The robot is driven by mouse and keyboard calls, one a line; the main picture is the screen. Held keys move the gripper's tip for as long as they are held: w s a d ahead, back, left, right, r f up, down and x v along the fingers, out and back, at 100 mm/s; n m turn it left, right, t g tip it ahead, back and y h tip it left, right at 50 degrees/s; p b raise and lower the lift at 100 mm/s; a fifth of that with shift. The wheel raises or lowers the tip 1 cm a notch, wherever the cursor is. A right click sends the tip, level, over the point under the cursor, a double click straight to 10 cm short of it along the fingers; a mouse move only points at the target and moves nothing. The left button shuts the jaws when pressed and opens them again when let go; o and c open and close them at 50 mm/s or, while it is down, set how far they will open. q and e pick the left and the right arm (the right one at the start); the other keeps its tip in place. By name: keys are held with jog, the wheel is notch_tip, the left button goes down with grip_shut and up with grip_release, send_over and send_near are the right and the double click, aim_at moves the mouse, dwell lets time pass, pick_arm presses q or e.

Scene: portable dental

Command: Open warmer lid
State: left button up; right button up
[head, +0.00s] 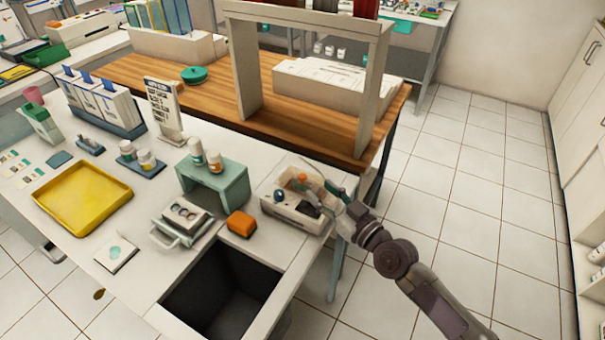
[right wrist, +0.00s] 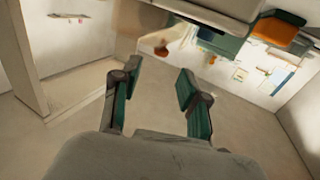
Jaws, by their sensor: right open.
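The warmer (head: 290,210) is a small white box at the right end of the white counter, with an orange item and dark and blue parts on it. A clear, glassy lid (head: 312,172) shows at its back right; its exact angle is hard to tell. My right gripper (head: 338,192) is at the warmer's right side, close to the lid; whether it touches is unclear. In the right wrist view its green-padded fingers (right wrist: 159,88) are apart with nothing between them. A pale edge, possibly the warmer, crosses the top of that view. My left gripper is out of view.
An orange block (head: 241,223) and a green stand (head: 232,184) with bottles are left of the warmer. A dark open bin (head: 225,290) is in front. A wooden table (head: 225,98) with a white shelf frame (head: 248,75) stands behind. Tiled floor is clear at right.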

aim_at(305, 178)
jog(key=x, duration=0.7)
jog(key=shift+w+a, duration=0.25)
jog(key=shift+w, duration=0.1)
jog(key=shift+c, duration=0.3)
grip_shut()
